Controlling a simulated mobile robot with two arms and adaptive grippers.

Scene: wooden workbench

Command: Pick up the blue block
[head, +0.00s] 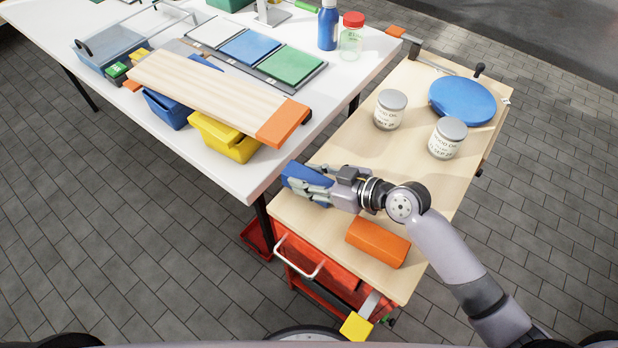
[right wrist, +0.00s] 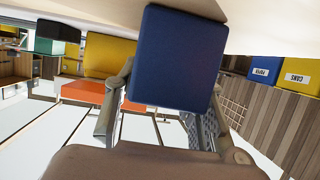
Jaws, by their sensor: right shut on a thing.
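The blue block (head: 304,179) is at the left edge of the wooden workbench (head: 345,115) in the head view. My right gripper (head: 312,186) is shut on it, with the arm reaching in from the right. In the right wrist view the blue block (right wrist: 176,58) fills the upper middle, between the two fingers of my right gripper (right wrist: 165,105). I cannot tell whether the block touches the bench top. My left gripper is not in view.
An orange block (head: 378,242) lies on the bench close to my right arm. Two lidded jars (head: 390,109) and a blue disc (head: 462,101) stand farther back. A white table (head: 230,178) with a plank (head: 200,85) and bins (head: 222,140) adjoins on the left.

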